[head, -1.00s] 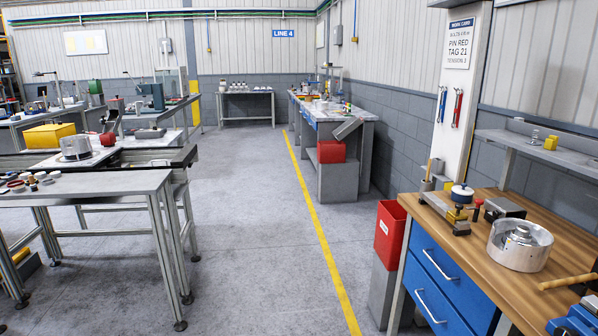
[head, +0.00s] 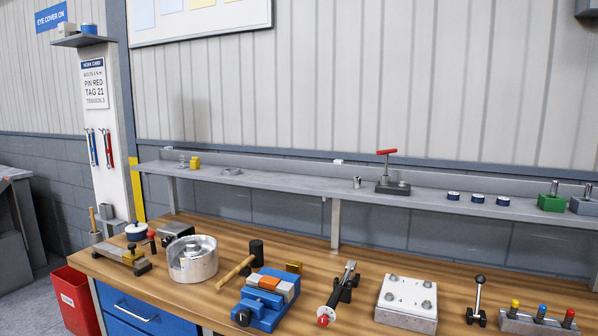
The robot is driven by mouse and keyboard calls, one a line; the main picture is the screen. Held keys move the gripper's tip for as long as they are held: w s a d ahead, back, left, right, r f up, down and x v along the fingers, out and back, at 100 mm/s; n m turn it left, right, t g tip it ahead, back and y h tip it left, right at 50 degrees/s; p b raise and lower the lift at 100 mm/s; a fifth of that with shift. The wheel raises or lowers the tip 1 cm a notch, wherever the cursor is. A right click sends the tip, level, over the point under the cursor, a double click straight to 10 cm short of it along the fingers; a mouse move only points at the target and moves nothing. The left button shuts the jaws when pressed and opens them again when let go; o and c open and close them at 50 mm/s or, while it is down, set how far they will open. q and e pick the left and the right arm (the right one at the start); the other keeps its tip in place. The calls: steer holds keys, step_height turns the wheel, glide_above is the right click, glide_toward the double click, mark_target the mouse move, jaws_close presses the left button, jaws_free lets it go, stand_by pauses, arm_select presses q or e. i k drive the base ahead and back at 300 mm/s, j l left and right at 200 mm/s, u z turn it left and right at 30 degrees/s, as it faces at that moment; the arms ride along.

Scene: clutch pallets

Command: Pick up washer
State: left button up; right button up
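No part is clearly a washer at this distance. A small flat grey ring-like piece (head: 232,171) lies on the grey shelf (head: 300,185) above the bench, near its left end, and could be one. Neither of my grippers shows in the head view.
The wooden bench (head: 120,281) carries a silver drum (head: 193,260), a mallet (head: 236,270), a blue vise (head: 265,300), a toggle clamp (head: 338,294) and a bolted steel block (head: 406,302). A red bin (head: 76,301) stands at its left. Some wood between the tools is bare.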

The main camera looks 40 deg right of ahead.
mark_target(231, 172)
steer(key=z, duration=1.05)
